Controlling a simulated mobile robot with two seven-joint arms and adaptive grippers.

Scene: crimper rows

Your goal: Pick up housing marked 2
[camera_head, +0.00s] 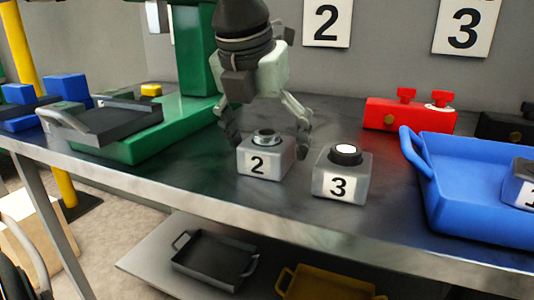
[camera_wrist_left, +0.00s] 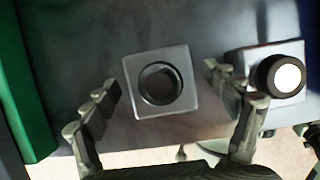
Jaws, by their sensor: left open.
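The housing marked 2 (camera_head: 265,160) is a grey block with a round metal ring on top, standing upright near the table's front edge. In the left wrist view the housing (camera_wrist_left: 142,103) shows from above, its round bore open and dark. My left gripper (camera_head: 267,140) is open above it, with one finger to each side. In the left wrist view the gripper's fingers (camera_wrist_left: 165,95) stand apart with the housing between and beyond them; I see no clear contact. My right gripper is not in view.
The housing marked 3 (camera_head: 341,188), with a white-topped dark cap, stands close on the right. A blue tray (camera_head: 470,228) holds another housing further right. A green press (camera_head: 150,138) with a dark tray (camera_head: 105,122) is on the left. A red block (camera_head: 408,115) lies behind.

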